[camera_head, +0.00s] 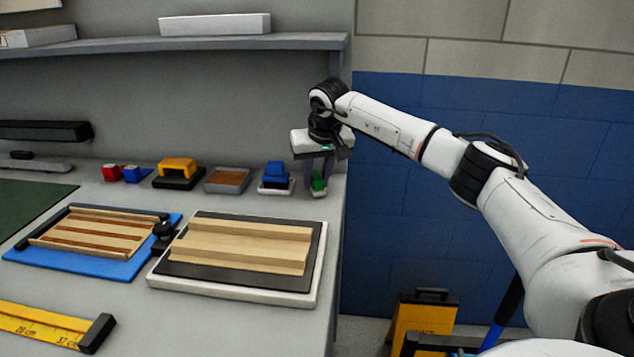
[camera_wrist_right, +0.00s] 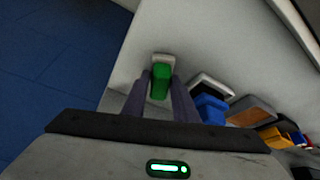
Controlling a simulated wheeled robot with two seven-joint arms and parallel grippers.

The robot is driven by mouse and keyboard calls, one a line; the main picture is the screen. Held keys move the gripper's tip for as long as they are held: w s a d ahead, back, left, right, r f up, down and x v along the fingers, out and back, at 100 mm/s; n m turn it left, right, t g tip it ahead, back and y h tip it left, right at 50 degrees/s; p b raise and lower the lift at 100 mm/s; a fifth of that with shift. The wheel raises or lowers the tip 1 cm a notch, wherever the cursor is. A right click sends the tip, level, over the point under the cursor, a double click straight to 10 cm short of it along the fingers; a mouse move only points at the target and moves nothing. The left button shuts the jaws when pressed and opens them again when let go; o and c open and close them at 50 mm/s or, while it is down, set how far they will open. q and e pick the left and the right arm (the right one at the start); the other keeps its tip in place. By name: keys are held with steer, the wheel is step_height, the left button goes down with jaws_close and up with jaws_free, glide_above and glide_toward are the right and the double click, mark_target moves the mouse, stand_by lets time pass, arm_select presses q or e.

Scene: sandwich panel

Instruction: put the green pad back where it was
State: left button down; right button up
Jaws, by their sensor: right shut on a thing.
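The green pad (camera_head: 318,181) is at the far right end of the row at the back of the bench. It also shows in the right wrist view (camera_wrist_right: 160,83), between the two fingers and over a small pale base (camera_wrist_right: 164,60). My right gripper (camera_head: 316,174) points down over it and is shut on the green pad. I cannot tell whether the pad touches the base (camera_head: 319,194). My left gripper is not in view.
A blue block on a pale base (camera_head: 276,177) stands close left of the right gripper. Further left are a brown pad in a grey tray (camera_head: 228,180) and a yellow block (camera_head: 177,167). A wooden panel on a dark board (camera_head: 240,245) lies in front. The bench's right edge is near the gripper.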

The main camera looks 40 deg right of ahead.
steer(key=shift+f, duration=0.1)
steer(key=o, duration=1)
steer(key=shift+o, duration=0.2)
steer(key=shift+r, duration=0.3)
steer(key=v, duration=1.1)
steer(key=shift+r+p, duration=0.35)
steer(key=shift+p, duration=0.1)
steer(key=shift+s, duration=0.2)
